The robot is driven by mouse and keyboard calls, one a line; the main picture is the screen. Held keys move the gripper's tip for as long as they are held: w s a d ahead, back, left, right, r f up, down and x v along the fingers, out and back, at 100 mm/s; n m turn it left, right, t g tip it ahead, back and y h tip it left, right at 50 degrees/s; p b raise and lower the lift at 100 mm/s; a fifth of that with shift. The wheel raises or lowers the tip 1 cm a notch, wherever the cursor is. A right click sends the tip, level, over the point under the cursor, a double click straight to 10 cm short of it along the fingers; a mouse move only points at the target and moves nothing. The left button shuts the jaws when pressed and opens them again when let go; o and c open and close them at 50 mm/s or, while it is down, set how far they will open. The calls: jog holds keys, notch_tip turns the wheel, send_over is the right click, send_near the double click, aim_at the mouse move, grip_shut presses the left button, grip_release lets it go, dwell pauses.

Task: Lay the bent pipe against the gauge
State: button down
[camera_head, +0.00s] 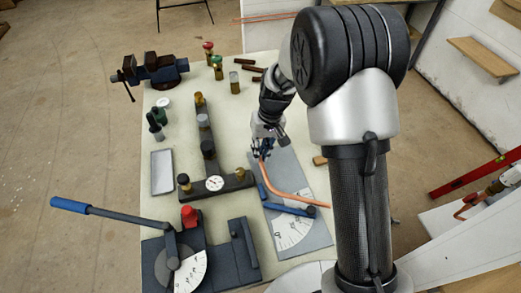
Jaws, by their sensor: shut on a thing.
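The bent copper pipe (271,187) runs from my gripper (262,154) down and then bends off to the right. My gripper is shut on its upper end. The gauge is a grey plate (290,172) with a white angle scale (292,235) and blue bars (286,208). The pipe lies over the plate in this view, with its bend close to the blue bars. Its right end reaches about the plate's right edge. I cannot tell whether the pipe touches the bars or hangs just above them.
A pipe bender (172,262) with a long blue-handled lever (70,205) stands at the front left. A dark fixture with a round dial (214,183) is left of the gauge.

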jog(key=shift+f+b, duration=0.85)
jog(key=shift+f, duration=0.55)
dwell(0.4)
jog(key=c, duration=1.6)
grip_release()
jog(key=shift+o, duration=0.2)
jog(key=shift+r, duration=0.15)
notch_tip(320, 180, up, 12)
jog(key=d, duration=0.2)
jog(key=shift+w+f, duration=0.2)
